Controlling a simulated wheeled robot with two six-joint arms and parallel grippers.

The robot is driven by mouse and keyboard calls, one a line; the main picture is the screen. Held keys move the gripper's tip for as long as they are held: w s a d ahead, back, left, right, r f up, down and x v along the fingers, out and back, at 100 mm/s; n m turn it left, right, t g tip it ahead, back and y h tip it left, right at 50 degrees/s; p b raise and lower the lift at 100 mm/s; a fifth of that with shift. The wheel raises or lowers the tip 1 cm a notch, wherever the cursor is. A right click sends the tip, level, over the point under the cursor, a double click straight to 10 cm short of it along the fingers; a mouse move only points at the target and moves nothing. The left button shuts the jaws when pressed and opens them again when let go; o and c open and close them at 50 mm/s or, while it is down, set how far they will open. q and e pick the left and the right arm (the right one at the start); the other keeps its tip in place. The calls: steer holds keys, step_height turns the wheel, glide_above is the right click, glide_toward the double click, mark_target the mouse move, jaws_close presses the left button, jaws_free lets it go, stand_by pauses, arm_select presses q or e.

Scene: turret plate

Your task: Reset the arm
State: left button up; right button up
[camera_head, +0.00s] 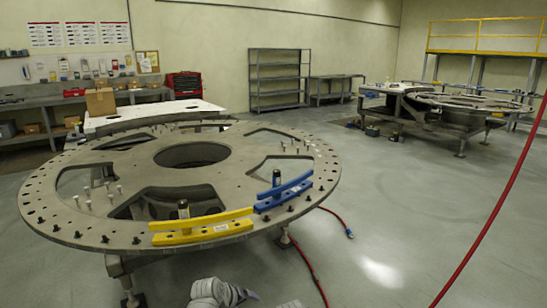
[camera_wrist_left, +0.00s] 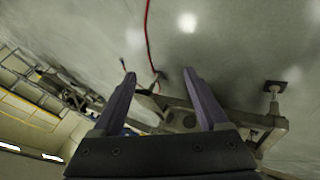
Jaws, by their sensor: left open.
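My left gripper (camera_wrist_left: 160,98) shows in the left wrist view with its two dark fingers spread apart and nothing between them. It points toward the floor, with the plate's underside frame beyond it. In the head view only a grey piece of my own arm (camera_head: 215,291) shows at the bottom edge, below the plate. My right gripper is in neither view. The large round turret plate (camera_head: 330,170) stands on legs at the left of the head view. A yellow fixture (camera_head: 202,228) and a blue fixture (camera_head: 283,193) sit on its near rim, each with a dark upright cylinder.
A red hose (camera_head: 490,215) hangs at the right, and another red hose (camera_head: 308,262) lies near the plate's leg. Workbenches, a shelf (camera_head: 278,80) and a second plate stand (camera_head: 440,105) are farther back.

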arm_select(q)
steer(key=s+a+f+m+g+y, duration=0.2)
steer(key=s+a+g, duration=0.15)
steer(key=s, duration=0.25)
steer(key=s+a+f+m+g+y, duration=0.1)
steer(key=s+a+f+m+g, duration=0.15)
steer(key=s+a, duration=0.35)
steer(key=s+d+r+m+y+p, duration=0.1)
steer(key=s+d+r+m+p, duration=0.1)
steer(key=d, duration=0.4)
steer(key=s+d+r+m+g+p, duration=0.1)
steer(key=s+d+r+p, duration=0.3)
steer(key=d+r+p, duration=0.2)
steer(key=shift+s+r+m+y, duration=0.25)
steer(key=shift+s+m+y, duration=0.1)
steer(key=shift+s+y, duration=0.05)
